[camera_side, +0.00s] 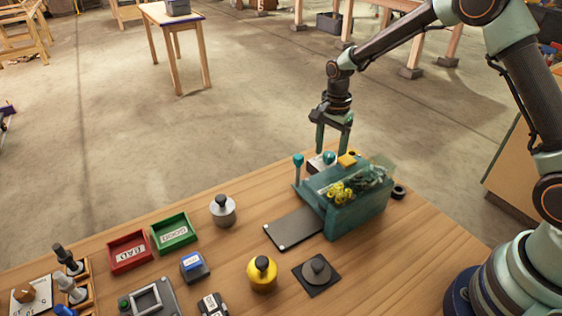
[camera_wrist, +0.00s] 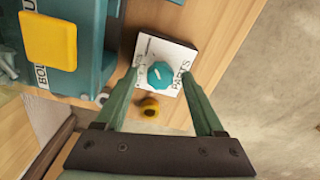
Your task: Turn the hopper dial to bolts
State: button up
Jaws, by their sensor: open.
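The hopper (camera_side: 357,215) is a teal bin holding yellow and dark parts; part of it shows in the wrist view (camera_wrist: 98,40), with a cut-off label beginning "BOL". The dial (camera_wrist: 165,76) is a teal knob with a small white mark, on a white plate (camera_wrist: 146,48) lettered "PARTS". I cannot tell which setting its mark indicates. In the side view the dial (camera_side: 329,157) sits behind the hopper. My gripper (camera_wrist: 162,69) is open, with its fingers on either side of the dial in the wrist view. In the side view my gripper (camera_side: 333,151) appears just above it; contact cannot be told.
A lever with a teal knob (camera_side: 298,160) stands left of the dial. A yellow block (camera_side: 347,160) is on the hopper. Red (camera_side: 128,251) and green (camera_side: 173,233) trays and several weights occupy the bench's left.

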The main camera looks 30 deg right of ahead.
jog(key=shift+c, duration=0.3)
grip_shut()
jog(key=shift+n, duration=0.4)
jog(key=n, duration=0.4)
jog(key=shift+n, duration=0.3)
jog(key=n, duration=0.4)
jog(key=shift+n, duration=0.3)
jog(key=n, duration=0.5)
jog(key=shift+r, duration=0.1)
jog(key=shift+n, duration=2.4)
